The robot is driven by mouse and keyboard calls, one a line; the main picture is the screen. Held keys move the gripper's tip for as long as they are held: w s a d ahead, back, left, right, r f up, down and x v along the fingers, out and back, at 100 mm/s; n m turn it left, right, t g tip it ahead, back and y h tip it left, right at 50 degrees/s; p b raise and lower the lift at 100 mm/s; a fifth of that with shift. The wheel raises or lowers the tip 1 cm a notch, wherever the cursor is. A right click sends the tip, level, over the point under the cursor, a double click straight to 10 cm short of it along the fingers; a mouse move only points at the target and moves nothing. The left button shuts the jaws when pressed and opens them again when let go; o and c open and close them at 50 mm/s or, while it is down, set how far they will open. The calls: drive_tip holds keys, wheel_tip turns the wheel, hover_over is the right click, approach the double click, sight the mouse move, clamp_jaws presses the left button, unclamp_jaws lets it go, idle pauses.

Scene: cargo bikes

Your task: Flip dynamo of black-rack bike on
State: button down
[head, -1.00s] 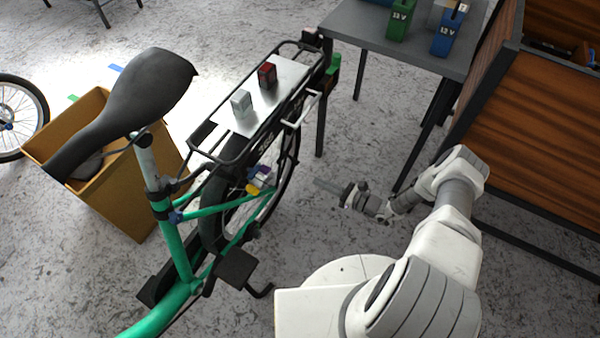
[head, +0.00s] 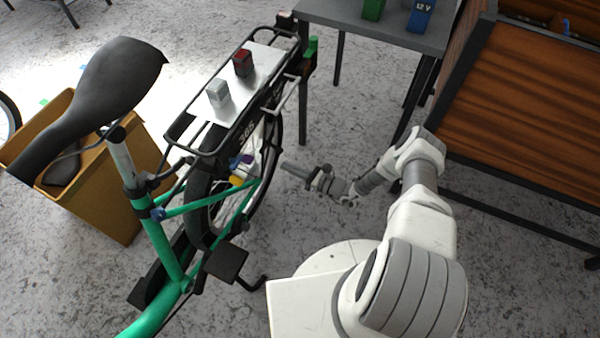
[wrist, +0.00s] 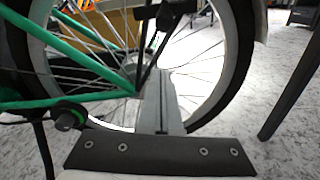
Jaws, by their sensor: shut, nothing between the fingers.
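The black-rack bike has a green frame (head: 172,240), a black rear rack (head: 205,146) and a rear wheel (head: 262,190). A small purple, white and yellow cluster (head: 241,171) sits near the rear hub. A dark part with a green top (head: 311,50) is at the rack's rear end. I cannot tell for sure which part is the dynamo. My gripper (head: 286,166) is shut and empty, just right of the rear wheel and pointing at it. In the wrist view, the shut fingers (wrist: 158,75) reach toward the spokes, with a dark part (wrist: 152,13) above them.
A cardboard box (head: 110,205) stands behind the bike at left. A grey table (head: 385,35) and a wooden-sided bin (head: 520,120) stand at right. The floor under my arm is clear.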

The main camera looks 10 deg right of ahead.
drive_tip(key=shift+w+a+r, duration=0.2)
drive_tip(key=shift+w+r, duration=0.1)
drive_tip(key=shift+r, duration=0.3)
drive_tip(key=shift+w+a+r, duration=0.25)
drive_tip(key=shift+w+r, duration=0.05)
drive_tip(key=shift+r, duration=0.3)
drive_tip(key=shift+w+a+r, duration=0.2)
drive_tip(key=shift+w+r, duration=0.1)
drive_tip(key=shift+r, duration=0.3)
drive_tip(key=shift+w+d+r+n+g+h+p, duration=0.15)
drive_tip(key=shift+d+r+n+g+h+p, duration=0.25)
drive_tip(key=shift+r+g+p, duration=0.35)
drive_tip(key=shift+w+d+r+n+g+h+p, duration=0.2)
drive_tip(key=shift+r+g+h+p, duration=0.3)
drive_tip(key=shift+g, duration=0.4)
drive_tip(key=shift+w+d+r+n+g+h+p, duration=0.1)
drive_tip(key=shift+d+r+n+g+h+p, duration=0.25)
drive_tip(key=shift+r+g+p, duration=0.4)
drive_tip(key=shift+d, duration=0.1)
drive_tip(key=p+v, duration=0.3)
drive_tip(key=v, duration=1.4)
drive_tip(key=shift+d, duration=0.25)
